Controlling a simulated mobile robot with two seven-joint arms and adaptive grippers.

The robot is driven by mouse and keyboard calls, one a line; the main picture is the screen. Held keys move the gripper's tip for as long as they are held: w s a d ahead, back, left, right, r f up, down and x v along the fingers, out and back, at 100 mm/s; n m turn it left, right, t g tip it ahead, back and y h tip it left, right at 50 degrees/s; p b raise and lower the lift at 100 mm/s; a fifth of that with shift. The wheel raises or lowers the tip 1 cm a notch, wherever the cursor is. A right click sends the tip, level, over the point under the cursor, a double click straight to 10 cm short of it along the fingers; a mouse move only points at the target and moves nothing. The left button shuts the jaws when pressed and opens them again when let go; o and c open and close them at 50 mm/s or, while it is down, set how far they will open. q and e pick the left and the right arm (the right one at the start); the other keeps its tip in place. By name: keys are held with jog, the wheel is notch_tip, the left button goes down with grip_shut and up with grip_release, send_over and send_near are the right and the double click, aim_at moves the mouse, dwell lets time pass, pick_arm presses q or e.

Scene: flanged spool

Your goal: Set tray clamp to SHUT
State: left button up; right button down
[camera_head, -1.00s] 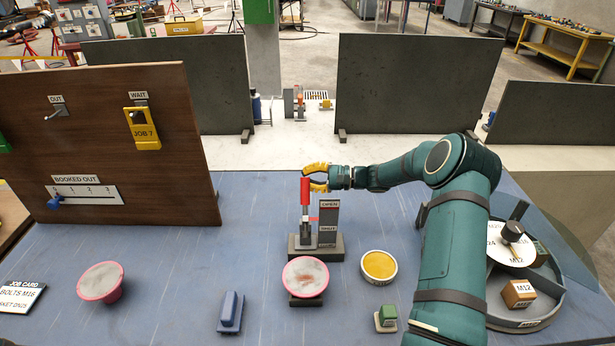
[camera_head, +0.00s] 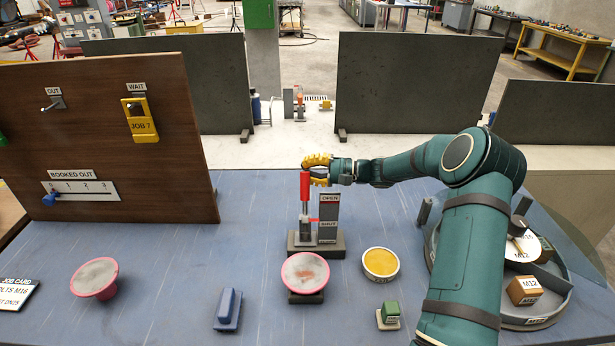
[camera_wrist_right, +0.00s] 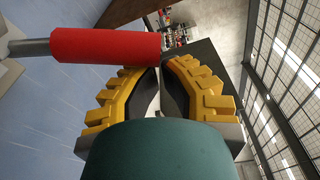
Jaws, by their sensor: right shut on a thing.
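The tray clamp has a red handle (camera_head: 305,187) standing upright on a grey post and dark base (camera_head: 316,245). Beside it stands a label plate (camera_head: 328,212) with OPEN at the top and SHUT lower down. A small red pointer (camera_head: 313,220) juts toward the plate near the SHUT word. My right gripper (camera_head: 316,170) is at the top of the handle, its yellow fingers shut on it. In the right wrist view, the red handle (camera_wrist_right: 105,44) lies across the fingertips (camera_wrist_right: 160,68). My left gripper is not in view.
A pink-rimmed spool (camera_head: 305,272) stands in front of the clamp, with a yellow-topped round tin (camera_head: 381,263) to its right. A blue block (camera_head: 228,308) and a green block (camera_head: 390,311) lie nearer. A brown board (camera_head: 110,150) stands left; a round divided tray (camera_head: 540,315) is right.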

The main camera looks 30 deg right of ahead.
aim_at(308, 171)
jog(key=s+n+b, duration=0.1)
jog(key=s+a+r+n+b, duration=0.1)
jog(key=b, duration=0.1)
jog(key=n+b, duration=0.1)
jog(key=b, duration=0.1)
jog(key=shift+s+a+r+y, duration=0.25)
jog(key=shift+s+a+y, duration=0.05)
jog(key=shift+s+a, duration=0.1)
jog(key=shift+s+a+r+n+b, duration=0.25)
jog(key=shift+s+r+n+b, duration=0.2)
jog(key=shift+n+b, duration=0.3)
jog(key=v, duration=1.2)
jog(key=shift+s+a+f, duration=0.1)
